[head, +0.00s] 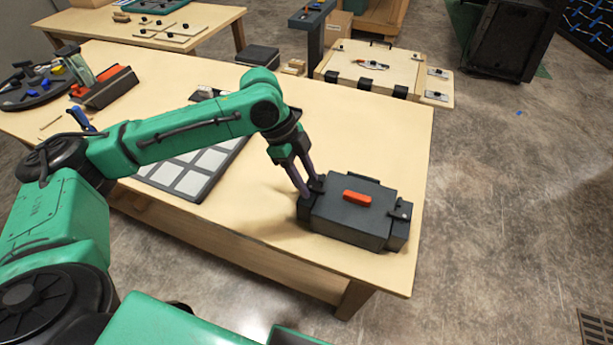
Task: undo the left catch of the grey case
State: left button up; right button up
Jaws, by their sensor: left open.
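The grey case (346,228) sits closed on the wooden table near its right end, with a red-orange handle (357,197) on its lid. The left catch (317,184) is a small dark part at the case's left end. The right catch (401,211) shows at the right end. My left gripper (309,192) points down at the case's left end with its fingers apart, right at the left catch. The fingers partly cover the catch, so I cannot tell whether they touch it or how the catch lies. My right gripper is not in view.
A dark tray with pale square tiles (191,174) lies on the table (262,247), left of the case and under my left arm. A round black tray (35,90) and a red-and-grey tool (105,87) are at the far left. The table's right and front edges are close to the case.

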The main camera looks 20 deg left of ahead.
pick_arm(q)
grip_shut()
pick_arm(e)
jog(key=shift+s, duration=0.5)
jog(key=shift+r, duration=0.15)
